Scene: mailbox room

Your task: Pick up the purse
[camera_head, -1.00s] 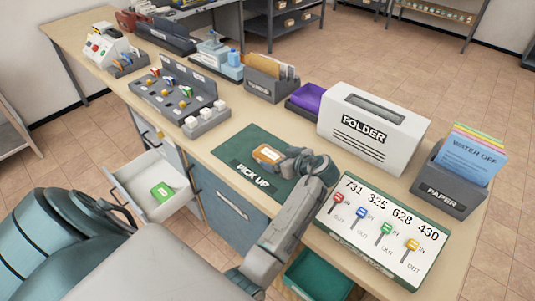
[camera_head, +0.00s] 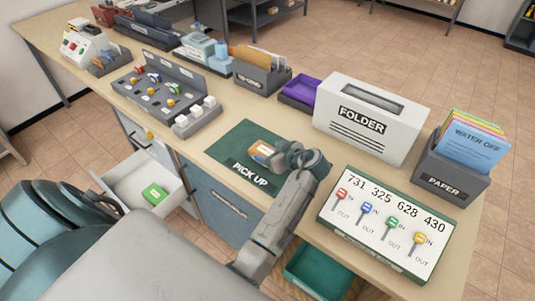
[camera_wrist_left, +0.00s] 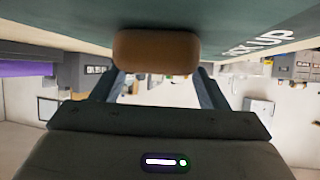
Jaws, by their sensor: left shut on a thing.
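The purse (camera_head: 262,151) is a small orange-brown item with a pale patch. It is over the dark green "PICK UP" mat (camera_head: 232,142) on the counter, in the head view. My left gripper (camera_head: 276,155) is shut on it from the right side. In the left wrist view the purse (camera_wrist_left: 156,50) sits between the two fingers, close to the mat; I cannot tell if it still touches it. The gripper hides part of the purse and mat.
A white FOLDER box (camera_head: 362,120) stands behind the arm. A grey key rack (camera_head: 160,90) stands left. An open drawer (camera_head: 140,190) juts out at the left front.

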